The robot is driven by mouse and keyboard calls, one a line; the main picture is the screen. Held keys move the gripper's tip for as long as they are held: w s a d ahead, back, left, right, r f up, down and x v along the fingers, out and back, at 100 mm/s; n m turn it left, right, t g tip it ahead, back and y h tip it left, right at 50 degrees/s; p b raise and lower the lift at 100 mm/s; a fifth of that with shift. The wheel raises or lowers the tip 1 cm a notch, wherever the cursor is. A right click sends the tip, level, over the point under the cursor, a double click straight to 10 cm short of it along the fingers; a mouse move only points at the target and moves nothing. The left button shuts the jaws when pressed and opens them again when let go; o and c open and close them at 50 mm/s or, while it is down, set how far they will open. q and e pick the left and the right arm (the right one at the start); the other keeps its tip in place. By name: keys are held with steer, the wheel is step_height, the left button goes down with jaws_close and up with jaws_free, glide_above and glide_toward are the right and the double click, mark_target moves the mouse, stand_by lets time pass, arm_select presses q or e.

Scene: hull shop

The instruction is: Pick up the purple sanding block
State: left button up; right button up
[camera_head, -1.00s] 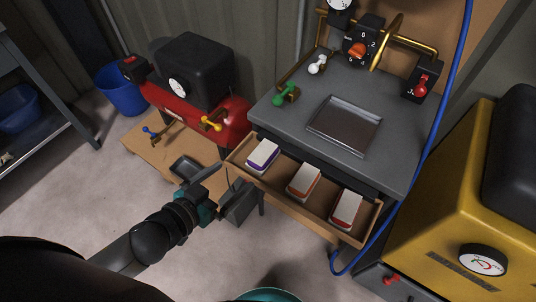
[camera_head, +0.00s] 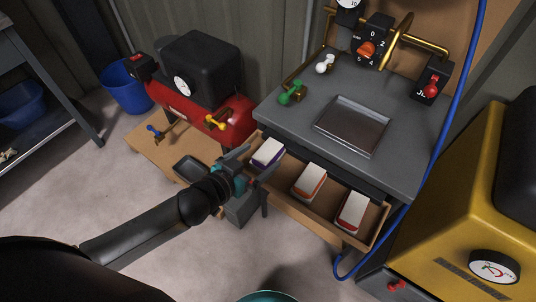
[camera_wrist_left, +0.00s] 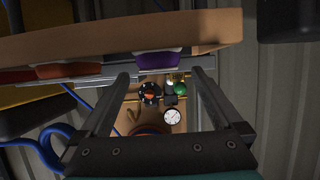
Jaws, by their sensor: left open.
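The purple sanding block (camera_head: 268,152), white on top with a purple lower part, lies at the left end of the open drawer (camera_head: 297,205). In the left wrist view the purple block (camera_wrist_left: 158,60) shows near the top, roughly in line with the gap between my fingers, partly hidden by the drawer board. My left gripper (camera_head: 253,164) is open and empty at the drawer's left front corner, close to the block. Its two spread fingers also show in the left wrist view (camera_wrist_left: 159,76). My right gripper is not in view.
An orange block (camera_head: 309,183) and a red block (camera_head: 352,212) share the drawer. The grey workbench (camera_head: 400,160) with a metal tray (camera_head: 352,126) stands above. A red compressor (camera_head: 232,122) is at left. A blue hose (camera_head: 457,100) runs down at right.

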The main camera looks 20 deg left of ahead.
mark_target(267, 152)
arm_select(q)
steer(key=b+x, duration=0.1)
steer(key=x, duration=0.3)
steer(key=shift+w+d+f, duration=0.15)
steer(key=shift+w, duration=0.2)
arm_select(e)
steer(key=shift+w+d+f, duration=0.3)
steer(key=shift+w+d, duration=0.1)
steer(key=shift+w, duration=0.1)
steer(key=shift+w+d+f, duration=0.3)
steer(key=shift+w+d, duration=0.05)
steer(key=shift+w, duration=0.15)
arm_select(q)
steer(key=c, duration=1.5)
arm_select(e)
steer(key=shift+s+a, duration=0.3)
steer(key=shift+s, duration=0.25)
